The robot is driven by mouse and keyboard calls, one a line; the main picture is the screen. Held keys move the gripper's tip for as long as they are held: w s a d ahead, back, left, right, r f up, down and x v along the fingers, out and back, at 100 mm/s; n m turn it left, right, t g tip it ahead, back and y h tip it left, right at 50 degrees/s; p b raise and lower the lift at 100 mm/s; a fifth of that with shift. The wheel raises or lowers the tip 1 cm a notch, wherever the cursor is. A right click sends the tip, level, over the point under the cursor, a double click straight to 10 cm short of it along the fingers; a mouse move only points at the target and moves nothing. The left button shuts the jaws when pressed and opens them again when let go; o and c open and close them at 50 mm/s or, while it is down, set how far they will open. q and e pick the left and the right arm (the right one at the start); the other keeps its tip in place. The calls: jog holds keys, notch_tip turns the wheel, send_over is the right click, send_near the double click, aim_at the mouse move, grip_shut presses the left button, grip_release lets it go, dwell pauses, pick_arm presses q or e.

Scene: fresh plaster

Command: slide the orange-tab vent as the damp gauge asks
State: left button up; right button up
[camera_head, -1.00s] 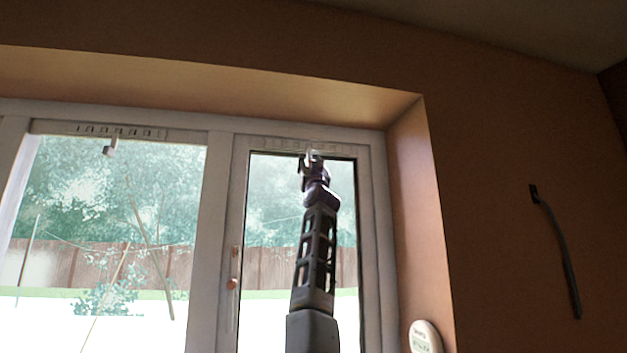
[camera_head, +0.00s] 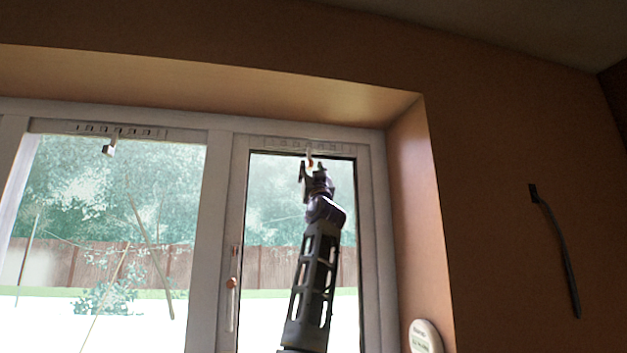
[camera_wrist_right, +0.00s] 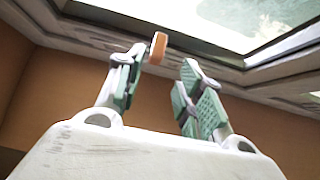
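The orange tab (camera_head: 309,158) hangs from the slotted vent (camera_head: 285,143) along the top of the right-hand window frame. My right gripper (camera_head: 311,169) is just below the tab, with its fingers apart and nothing between them. In the right wrist view the orange tab (camera_wrist_right: 158,48) shows beyond the tip of the left finger of the gripper (camera_wrist_right: 165,75); whether they touch I cannot tell. The damp gauge (camera_head: 425,337), a white rounded device at the lower right, is cut off by the picture edge and its reading is too small to make out. My left gripper is not in view.
A second vent (camera_head: 135,131) with a pale grey tab (camera_head: 109,149) tops the left window. A window handle (camera_head: 232,300) is on the frame between the panes. A dark strap-like thing (camera_head: 558,250) hangs on the right wall.

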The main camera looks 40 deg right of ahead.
jog(key=shift+v, duration=2.2)
